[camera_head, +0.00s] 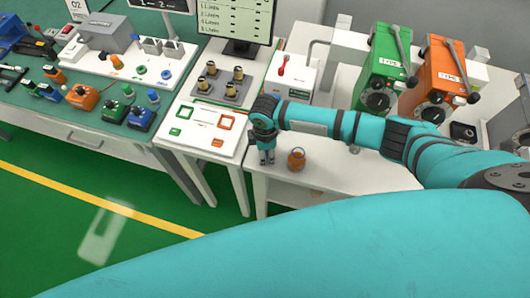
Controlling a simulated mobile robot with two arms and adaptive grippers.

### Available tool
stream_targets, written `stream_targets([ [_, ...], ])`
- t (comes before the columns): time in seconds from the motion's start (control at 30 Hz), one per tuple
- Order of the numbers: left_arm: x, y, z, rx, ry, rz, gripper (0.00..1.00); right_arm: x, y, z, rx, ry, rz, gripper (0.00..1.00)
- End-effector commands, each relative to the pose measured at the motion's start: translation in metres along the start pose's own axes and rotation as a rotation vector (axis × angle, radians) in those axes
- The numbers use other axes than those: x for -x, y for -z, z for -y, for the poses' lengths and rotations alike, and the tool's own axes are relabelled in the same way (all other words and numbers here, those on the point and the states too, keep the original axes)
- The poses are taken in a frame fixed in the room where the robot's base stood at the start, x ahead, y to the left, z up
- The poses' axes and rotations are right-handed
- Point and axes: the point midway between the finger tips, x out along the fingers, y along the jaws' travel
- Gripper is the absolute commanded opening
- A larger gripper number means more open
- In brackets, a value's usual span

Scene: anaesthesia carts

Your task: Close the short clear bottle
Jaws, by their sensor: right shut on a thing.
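A short round bottle (296,160), clear-walled with orange-brown contents, stands upright on the white table near its front edge. Its top is too small to make out well. My right gripper (267,157) points down just left of the bottle, apart from it, over the same table. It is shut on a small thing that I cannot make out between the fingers. My left gripper is out of view.
A green vaporizer (382,68) and an orange vaporizer (437,78) stand at the back right. A white box with a red lever (282,65) is behind my arm. A grey block with brass fittings (222,85) is on the left. The table front (340,182) is clear.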

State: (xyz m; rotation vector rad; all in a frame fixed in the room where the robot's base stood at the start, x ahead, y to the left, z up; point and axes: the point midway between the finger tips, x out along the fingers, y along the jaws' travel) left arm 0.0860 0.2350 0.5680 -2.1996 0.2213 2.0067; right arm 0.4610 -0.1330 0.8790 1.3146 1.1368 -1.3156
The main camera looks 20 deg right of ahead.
Motion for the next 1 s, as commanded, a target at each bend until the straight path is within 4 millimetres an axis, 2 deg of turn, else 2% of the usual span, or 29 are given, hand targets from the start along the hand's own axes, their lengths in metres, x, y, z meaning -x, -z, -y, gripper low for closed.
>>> stream_targets([
  [0.17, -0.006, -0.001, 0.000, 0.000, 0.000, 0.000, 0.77, 0.010, 0.001, -0.001, 0.001, -0.002, -0.002, 0.21],
  [0.33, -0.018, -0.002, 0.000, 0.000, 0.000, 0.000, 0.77, 0.034, 0.001, -0.001, 0.001, -0.004, -0.003, 0.21],
  [0.8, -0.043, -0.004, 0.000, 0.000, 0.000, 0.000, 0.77, 0.042, -0.001, 0.119, 0.004, 0.002, -0.002, 0.21],
  [1.0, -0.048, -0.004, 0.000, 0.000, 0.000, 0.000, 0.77, 0.046, -0.001, 0.150, 0.001, 0.001, -0.002, 0.21],
])
